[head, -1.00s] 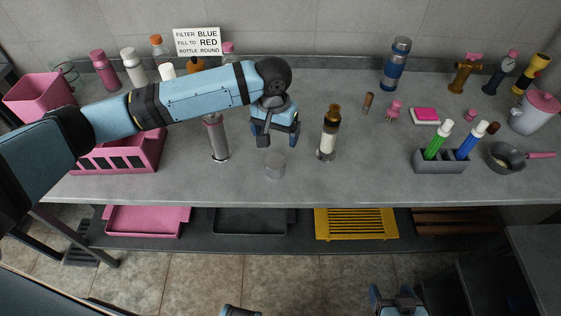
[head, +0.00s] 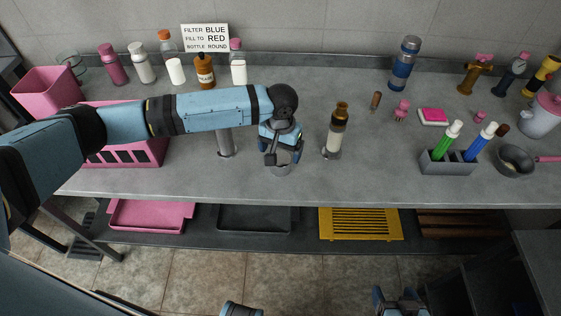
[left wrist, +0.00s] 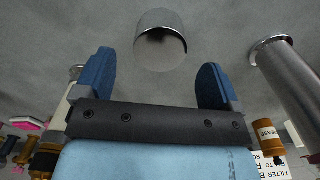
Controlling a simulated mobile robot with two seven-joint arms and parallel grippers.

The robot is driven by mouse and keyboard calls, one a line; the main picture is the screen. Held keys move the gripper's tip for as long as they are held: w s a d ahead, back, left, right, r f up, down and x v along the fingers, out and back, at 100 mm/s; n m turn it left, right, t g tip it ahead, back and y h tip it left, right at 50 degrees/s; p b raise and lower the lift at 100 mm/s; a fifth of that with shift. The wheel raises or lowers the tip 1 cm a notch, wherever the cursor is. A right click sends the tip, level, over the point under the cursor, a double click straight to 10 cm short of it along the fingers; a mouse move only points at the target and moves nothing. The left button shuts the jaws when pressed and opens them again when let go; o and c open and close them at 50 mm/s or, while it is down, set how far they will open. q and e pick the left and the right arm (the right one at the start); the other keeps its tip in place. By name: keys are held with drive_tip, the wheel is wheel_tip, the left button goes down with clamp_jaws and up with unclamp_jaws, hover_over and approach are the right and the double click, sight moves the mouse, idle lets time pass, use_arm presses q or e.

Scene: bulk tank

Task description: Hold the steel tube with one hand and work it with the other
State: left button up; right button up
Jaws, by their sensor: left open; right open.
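A short steel cylinder (head: 281,169) stands on the grey bench near its front edge. It also shows in the left wrist view (left wrist: 161,42), at and just beyond the fingertips, with a gap on each side. A taller steel tube (head: 226,143) stands upright to its left, its upper part hidden by my left arm. It shows at the right of the left wrist view (left wrist: 292,88). I cannot tell which the task means. My left gripper (head: 282,161) is open above the short cylinder. My right gripper (head: 402,301) is open and empty at the bottom edge, low before the bench.
An amber-and-cream bottle (head: 337,130) stands right of my left gripper. A grey holder (head: 446,167) with green and blue markers, and a pan (head: 514,160), are further right. A pink crate (head: 125,153) is at left. Several bottles line the back. Bench between crate and holder is partly clear.

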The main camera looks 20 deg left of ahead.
sight(280, 160)
use_arm(q)
drive_tip(key=shift+f, duration=0.2)
drive_tip(key=shift+s+f, duration=0.15)
drive_tip(key=shift+f, duration=2.45)
drive_tip(key=c, duration=0.9)
